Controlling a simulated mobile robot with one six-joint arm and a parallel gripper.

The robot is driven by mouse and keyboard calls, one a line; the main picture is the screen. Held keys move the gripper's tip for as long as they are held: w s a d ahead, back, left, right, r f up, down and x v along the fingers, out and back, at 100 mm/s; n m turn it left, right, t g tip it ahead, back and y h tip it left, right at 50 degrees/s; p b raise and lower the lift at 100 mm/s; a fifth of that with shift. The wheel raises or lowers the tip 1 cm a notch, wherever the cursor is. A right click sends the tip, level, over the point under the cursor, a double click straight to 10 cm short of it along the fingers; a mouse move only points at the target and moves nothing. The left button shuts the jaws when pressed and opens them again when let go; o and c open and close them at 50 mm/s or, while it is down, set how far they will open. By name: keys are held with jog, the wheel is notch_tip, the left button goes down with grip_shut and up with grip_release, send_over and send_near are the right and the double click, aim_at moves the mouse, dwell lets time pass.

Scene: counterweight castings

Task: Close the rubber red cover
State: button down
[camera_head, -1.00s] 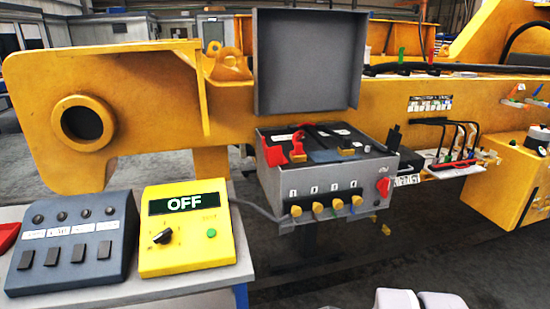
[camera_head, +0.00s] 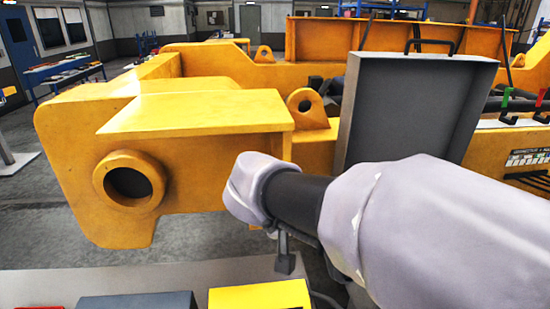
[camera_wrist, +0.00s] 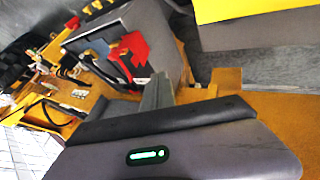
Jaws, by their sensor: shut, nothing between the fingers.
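In the wrist view a red cover (camera_wrist: 132,50) stands on the top face of the grey control box (camera_wrist: 165,35). Its exact tilt is hard to judge at this angle. My gripper (camera_wrist: 157,92) shows there too, its fingers together and empty, pointing towards the box a little below the red part in the picture. I cannot tell how large the gap is. In the head view my arm hides the box and the red cover; only the raised grey lid (camera_head: 405,105) shows above it. The tip of my gripper (camera_head: 285,262) hangs small and dark below my arm.
A large yellow casting (camera_head: 190,140) with a round boss fills the left and middle. The tops of a yellow control unit (camera_head: 260,296) and a dark switch box (camera_head: 138,301) show at the bottom edge. The upright lid stands close behind my arm.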

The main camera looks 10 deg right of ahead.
jog(key=w+d+f+b, duration=0.2)
jog(key=d+f+b, duration=0.1)
jog(key=d+f, duration=0.4)
jog(key=shift+w+d, duration=0.2)
jog(key=shift+d, duration=1)
jog(key=shift+r, duration=0.1)
